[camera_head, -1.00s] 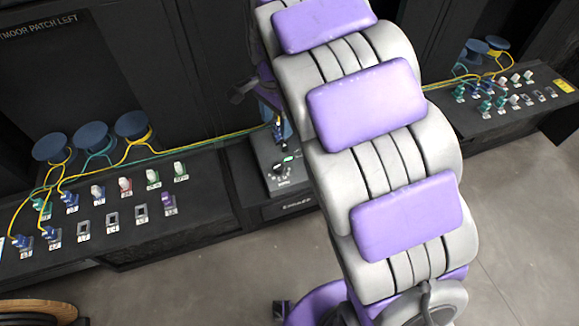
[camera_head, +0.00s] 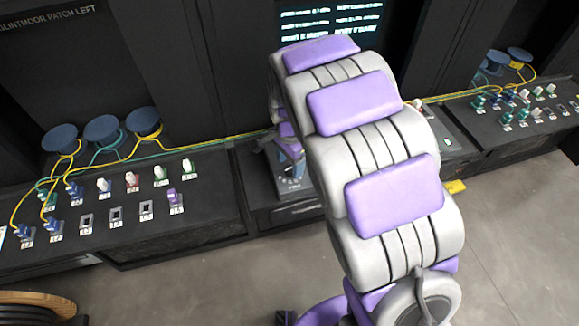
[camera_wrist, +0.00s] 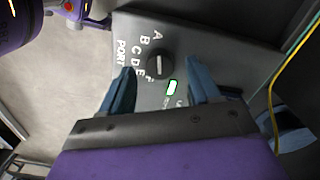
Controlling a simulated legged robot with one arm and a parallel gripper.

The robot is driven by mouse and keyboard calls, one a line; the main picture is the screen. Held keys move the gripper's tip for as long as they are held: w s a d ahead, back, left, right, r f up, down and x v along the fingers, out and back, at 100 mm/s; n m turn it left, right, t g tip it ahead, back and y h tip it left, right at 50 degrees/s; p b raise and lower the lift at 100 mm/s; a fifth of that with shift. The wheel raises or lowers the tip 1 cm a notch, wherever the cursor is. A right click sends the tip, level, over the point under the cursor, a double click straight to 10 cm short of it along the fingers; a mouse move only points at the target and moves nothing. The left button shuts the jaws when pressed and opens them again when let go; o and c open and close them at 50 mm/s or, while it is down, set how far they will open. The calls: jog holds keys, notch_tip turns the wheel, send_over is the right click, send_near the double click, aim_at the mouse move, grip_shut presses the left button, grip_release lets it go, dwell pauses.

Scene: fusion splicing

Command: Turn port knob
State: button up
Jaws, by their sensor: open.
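The port knob (camera_wrist: 160,66) is a round black dial with a pale pointer line, on a dark grey panel (camera_wrist: 205,45). My gripper (camera_wrist: 160,82) is open, with one blue finger on each side of the knob in that view. I cannot tell whether the fingers touch it. A green-lit indicator (camera_wrist: 172,88) shows just below the knob. In the head view my gripper (camera_head: 290,155) is over the knob box (camera_head: 292,187), and my arm hides most of it and the knob.
A left patch panel (camera_head: 190,220) holds several coloured connectors and empty ports. A right patch panel (camera_head: 480,135) holds more. Yellow and green fibres (camera_head: 225,138) run behind the box. A lit screen (camera_head: 330,20) stands at the back.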

jog(key=shift+f, duration=0.8)
jog(key=c, duration=1)
